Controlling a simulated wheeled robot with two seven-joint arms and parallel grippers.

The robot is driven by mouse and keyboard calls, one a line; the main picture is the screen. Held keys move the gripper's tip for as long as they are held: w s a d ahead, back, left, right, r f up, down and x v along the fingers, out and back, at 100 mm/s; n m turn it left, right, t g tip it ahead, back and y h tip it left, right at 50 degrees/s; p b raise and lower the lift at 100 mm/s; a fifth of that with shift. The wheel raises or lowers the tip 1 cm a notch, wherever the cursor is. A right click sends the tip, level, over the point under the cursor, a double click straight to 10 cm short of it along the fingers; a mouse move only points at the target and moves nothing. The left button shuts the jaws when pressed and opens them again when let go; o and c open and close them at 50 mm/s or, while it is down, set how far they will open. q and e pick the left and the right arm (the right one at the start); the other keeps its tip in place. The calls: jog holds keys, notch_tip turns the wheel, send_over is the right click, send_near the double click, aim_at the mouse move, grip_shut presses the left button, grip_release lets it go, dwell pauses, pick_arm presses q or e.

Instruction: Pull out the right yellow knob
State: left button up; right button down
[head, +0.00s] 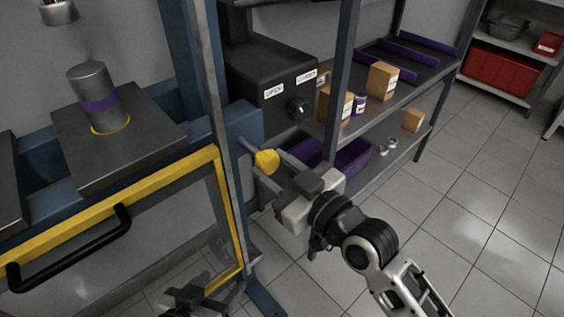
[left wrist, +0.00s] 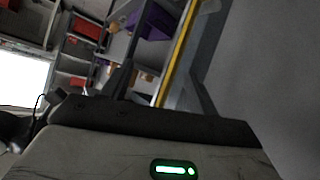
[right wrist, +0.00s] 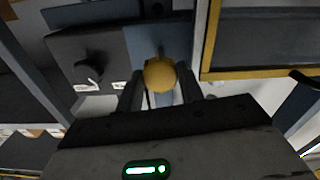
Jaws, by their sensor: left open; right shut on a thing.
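The yellow knob (head: 266,160) sits on a rod at the side of the blue press frame (head: 238,126) in the head view. In the right wrist view the knob (right wrist: 160,75) lies between the two fingers. My right gripper (head: 272,168) is shut on the knob. My left gripper (head: 190,297) is low at the bottom of the head view, beside the yellow-edged guard. In the left wrist view its fingers (left wrist: 160,85) are apart with nothing held between them.
A guard door with a yellow frame (head: 120,191) and black handle (head: 70,250) is at the left. A metal cylinder (head: 93,95) stands on a plate. A black control box (head: 270,80) and a shelf with cartons (head: 382,80) are behind my right gripper. Open floor lies right.

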jog(key=shift+s, duration=0.1)
jog(key=c, duration=1.1)
grip_release()
jog(key=shift+d, duration=0.1)
pick_arm(q)
jog(key=shift+r, duration=0.1)
pick_arm(e)
jog(key=shift+o, duration=1)
jog(key=shift+s+d, duration=0.1)
pick_arm(q)
jog(key=shift+b, duration=0.45)
pick_arm(e)
jog(key=v, duration=1.5)
jog(key=shift+s+d, duration=0.3)
pick_arm(q)
jog(key=shift+s, duration=0.1)
